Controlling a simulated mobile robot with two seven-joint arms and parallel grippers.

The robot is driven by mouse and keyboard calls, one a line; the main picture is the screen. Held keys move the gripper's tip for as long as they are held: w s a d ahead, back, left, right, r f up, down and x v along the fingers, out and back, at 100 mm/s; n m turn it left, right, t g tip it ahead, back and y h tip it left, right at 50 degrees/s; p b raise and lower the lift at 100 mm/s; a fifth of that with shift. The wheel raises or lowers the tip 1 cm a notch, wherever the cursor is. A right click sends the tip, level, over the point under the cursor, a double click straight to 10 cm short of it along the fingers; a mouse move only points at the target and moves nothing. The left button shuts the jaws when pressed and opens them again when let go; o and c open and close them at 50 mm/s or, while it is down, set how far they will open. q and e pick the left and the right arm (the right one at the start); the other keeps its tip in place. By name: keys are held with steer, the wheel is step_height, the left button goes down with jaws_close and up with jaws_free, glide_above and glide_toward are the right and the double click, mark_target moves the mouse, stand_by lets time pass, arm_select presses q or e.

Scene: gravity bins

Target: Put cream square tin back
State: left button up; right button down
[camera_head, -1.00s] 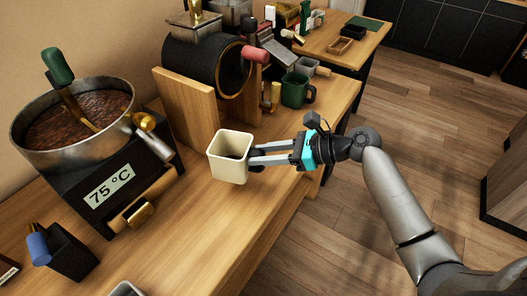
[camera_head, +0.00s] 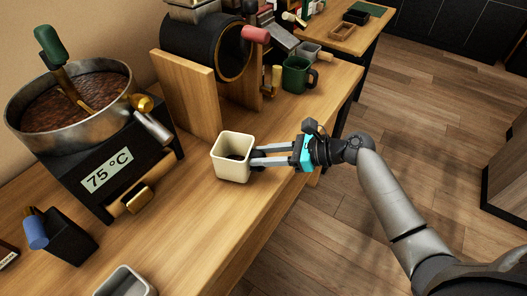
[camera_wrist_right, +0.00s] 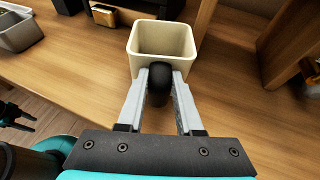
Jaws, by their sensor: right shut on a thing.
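The cream square tin (camera_head: 231,169) is upright, at or just above the wooden worktop, in front of the black drum machine; I cannot tell if it touches the wood. A dark patch shows inside it. In the right wrist view the tin (camera_wrist_right: 162,66) is beyond the fingers, its open mouth visible. My right gripper (camera_head: 258,157) is shut on the tin's black knob (camera_wrist_right: 160,84), which sits between the two grey fingers.
A grey tin (camera_head: 127,283) stands at the near edge of the head view. A roasting pan (camera_head: 72,115) on a 75 °C base stands left. The black drum (camera_head: 205,45) on wooden supports and a green mug (camera_head: 298,76) are behind. The worktop between is clear.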

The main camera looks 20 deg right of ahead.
steer(key=shift+f, duration=0.55)
stand_by(0.6)
steer(key=c, duration=0.5)
jaws_free()
steer(key=p+v, duration=0.2)
steer(key=v, duration=1.3)
steer(key=shift+s+d, duration=0.1)
steer(key=shift+s, duration=0.05)
